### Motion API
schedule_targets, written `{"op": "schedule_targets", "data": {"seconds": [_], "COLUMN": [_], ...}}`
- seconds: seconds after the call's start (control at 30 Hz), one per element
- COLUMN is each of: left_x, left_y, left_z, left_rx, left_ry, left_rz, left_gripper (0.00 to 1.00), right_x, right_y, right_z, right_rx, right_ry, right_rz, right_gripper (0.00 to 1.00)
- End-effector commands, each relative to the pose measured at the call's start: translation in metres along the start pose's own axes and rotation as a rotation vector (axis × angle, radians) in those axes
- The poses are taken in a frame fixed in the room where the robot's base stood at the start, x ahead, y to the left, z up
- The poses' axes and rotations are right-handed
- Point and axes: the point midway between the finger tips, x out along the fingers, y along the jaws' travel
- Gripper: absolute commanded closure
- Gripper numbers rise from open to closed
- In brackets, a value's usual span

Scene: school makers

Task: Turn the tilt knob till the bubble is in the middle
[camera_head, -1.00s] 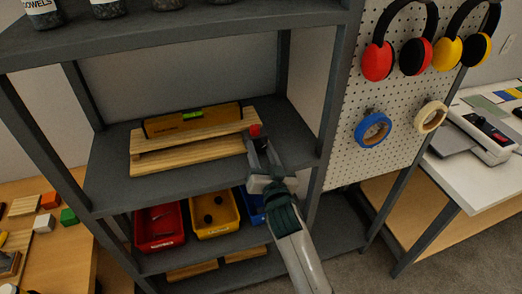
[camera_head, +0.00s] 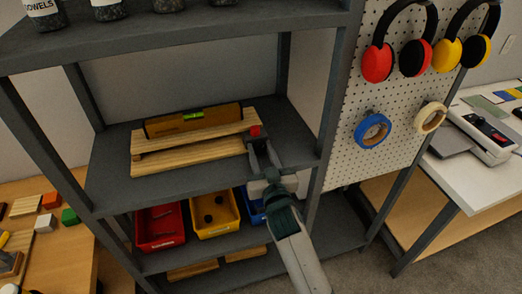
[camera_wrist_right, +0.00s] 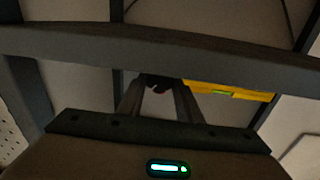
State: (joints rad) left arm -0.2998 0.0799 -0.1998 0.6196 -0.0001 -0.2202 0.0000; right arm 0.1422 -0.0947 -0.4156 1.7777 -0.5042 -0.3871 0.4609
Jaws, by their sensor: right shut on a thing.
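The yellow spirit level (camera_head: 222,114) lies on a wooden tilt stand (camera_head: 190,159) on the middle shelf. Its green vial (camera_head: 193,115) is too small to tell where the bubble sits. The level also shows in the right wrist view (camera_wrist_right: 250,95). The red tilt knob (camera_head: 255,131) is at the stand's right end; it looks dark in the wrist view (camera_wrist_right: 158,83). My right gripper (camera_head: 257,141) reaches in from the front right and is shut on the knob, its fingers partly covering it. My left gripper is out of view.
A grey shelf board (camera_head: 205,55) is above the stand, and posts stand either side. Red (camera_head: 160,245) and yellow (camera_head: 214,232) bins are on the shelf below. A pegboard (camera_head: 345,150) with earmuffs and tape rolls is at right.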

Motion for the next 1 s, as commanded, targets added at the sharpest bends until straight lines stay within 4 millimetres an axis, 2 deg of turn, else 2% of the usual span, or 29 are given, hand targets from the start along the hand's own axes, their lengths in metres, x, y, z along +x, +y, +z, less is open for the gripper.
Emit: {"op": "schedule_targets", "data": {"seconds": [0.33, 0.8, 0.83, 0.87, 0.9, 1.0], "left_x": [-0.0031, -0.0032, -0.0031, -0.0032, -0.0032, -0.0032], "left_y": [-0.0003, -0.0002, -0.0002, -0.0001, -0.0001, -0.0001], "left_z": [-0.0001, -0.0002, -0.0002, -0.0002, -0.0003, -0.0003], "left_rx": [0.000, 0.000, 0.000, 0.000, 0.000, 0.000], "left_ry": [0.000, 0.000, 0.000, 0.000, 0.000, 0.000], "left_rz": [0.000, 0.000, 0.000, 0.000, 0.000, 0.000], "left_gripper": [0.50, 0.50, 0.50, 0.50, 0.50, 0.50], "right_x": [-0.0001, -0.0002, -0.0002, -0.0002, -0.0002, -0.0001], "right_y": [-0.0005, -0.0005, -0.0005, -0.0005, -0.0005, -0.0005], "right_z": [0.0009, 0.0013, 0.0013, 0.0013, 0.0012, 0.0011], "right_rx": [-0.169, -0.191, -0.191, -0.190, -0.190, -0.190], "right_ry": [0.011, 0.012, 0.012, 0.012, 0.012, 0.013], "right_rz": [-0.005, -0.006, -0.006, -0.006, -0.006, -0.006], "right_gripper": [0.90, 0.90, 0.61, 0.54, 0.49, 0.49]}}
